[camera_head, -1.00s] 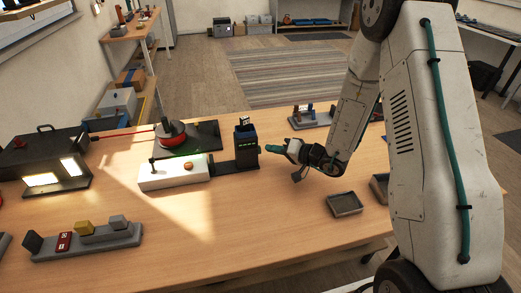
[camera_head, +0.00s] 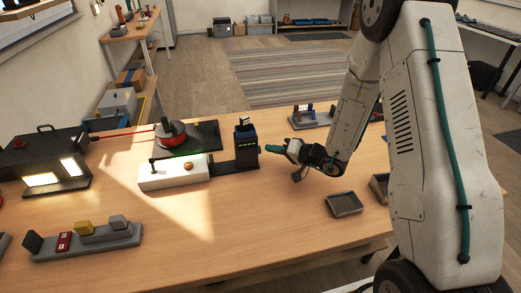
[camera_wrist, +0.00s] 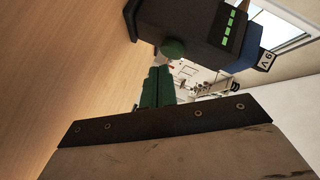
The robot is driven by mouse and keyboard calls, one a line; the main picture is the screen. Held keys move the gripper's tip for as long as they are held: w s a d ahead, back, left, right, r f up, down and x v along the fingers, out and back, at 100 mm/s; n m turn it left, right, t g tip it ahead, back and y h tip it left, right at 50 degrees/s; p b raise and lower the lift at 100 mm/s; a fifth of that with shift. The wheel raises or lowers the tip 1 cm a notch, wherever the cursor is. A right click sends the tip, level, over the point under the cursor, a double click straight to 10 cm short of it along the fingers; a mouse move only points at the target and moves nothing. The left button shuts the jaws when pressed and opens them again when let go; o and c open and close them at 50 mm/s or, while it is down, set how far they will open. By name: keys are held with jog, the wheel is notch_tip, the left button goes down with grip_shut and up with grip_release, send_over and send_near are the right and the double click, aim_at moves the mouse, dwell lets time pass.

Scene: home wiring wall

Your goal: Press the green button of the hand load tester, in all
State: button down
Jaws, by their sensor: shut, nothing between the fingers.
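The hand load tester (camera_head: 246,148) is a dark upright box with a blue upper part and lit green bars, standing on a dark base on the wooden table. In the wrist view the tester (camera_wrist: 185,22) shows its round green button (camera_wrist: 172,48) sticking out from its side. My gripper (camera_head: 272,149) is just right of the tester, its green fingers pointing at it. In the wrist view my gripper (camera_wrist: 158,72) is shut and empty, its tips just below the button in the picture. A small gap seems to lie between tips and button. The button is not clear in the head view.
A white box (camera_head: 172,173) with an orange knob stands left of the tester, with a red round device (camera_head: 171,133) behind it. A small grey tray (camera_head: 345,204) lies at the right front. A row of blocks (camera_head: 88,240) sits front left. The table's front middle is clear.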

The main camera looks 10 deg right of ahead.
dwell(0.5)
jog(key=shift+a, duration=0.45)
jog(key=shift+a, duration=0.45)
dwell(0.5)
jog(key=shift+d, duration=0.85)
jog(key=shift+d, duration=2.55)
